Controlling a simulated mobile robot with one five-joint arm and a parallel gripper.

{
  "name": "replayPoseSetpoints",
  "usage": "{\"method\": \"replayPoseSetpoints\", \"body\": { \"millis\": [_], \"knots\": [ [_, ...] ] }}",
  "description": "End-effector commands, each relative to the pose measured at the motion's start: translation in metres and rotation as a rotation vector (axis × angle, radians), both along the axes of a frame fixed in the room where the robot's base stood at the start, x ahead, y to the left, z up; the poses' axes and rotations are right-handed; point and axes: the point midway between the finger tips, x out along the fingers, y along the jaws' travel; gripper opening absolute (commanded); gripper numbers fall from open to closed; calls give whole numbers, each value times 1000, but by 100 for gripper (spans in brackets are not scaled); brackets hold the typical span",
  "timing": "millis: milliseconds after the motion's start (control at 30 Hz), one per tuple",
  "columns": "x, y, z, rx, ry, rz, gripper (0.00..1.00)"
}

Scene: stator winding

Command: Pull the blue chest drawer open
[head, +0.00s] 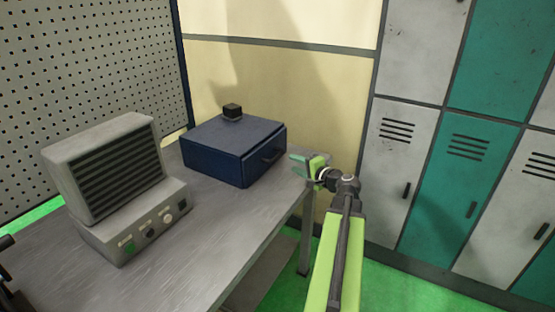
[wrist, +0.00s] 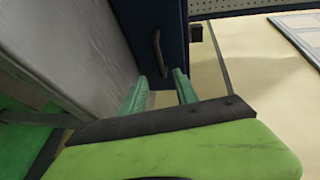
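The blue chest (head: 222,150) sits on the grey table near its far end, by the wall. Its drawer front (head: 262,166) faces right and carries a dark bar handle (head: 271,156). The drawer looks shut. My gripper (head: 297,158) is just right of the handle, apart from it. In the wrist view, the two green fingers of my gripper (wrist: 160,82) are spread with nothing between them. The handle (wrist: 158,52) shows just beyond the fingertips, roughly in line with the gap. The blue front (wrist: 148,22) is behind it.
A grey louvred box with knobs (head: 112,185) stands on the table (head: 190,245), left of the chest. Grey and teal lockers (head: 450,170) line the right. Green floor shows between table and lockers.

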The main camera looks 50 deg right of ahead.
Motion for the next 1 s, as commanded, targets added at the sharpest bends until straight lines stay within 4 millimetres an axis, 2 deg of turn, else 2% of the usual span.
{"method": "replayPoseSetpoints", "body": {
  "millis": [33, 200, 433, 600, 867, 900, 1000],
  "knots": [
    [15, -5, -6, 0, 0, 2, 36],
    [56, -13, -14, -1, 1, 0, 36],
    [100, -20, -22, 1, 1, -2, 36],
    [114, -22, -24, 0, 1, -5, 36],
    [115, -22, -24, 0, 2, -5, 36],
    [115, -22, -24, 0, 2, -5, 35],
    [115, -22, -24, 0, 2, -5, 22]
  ]
}}
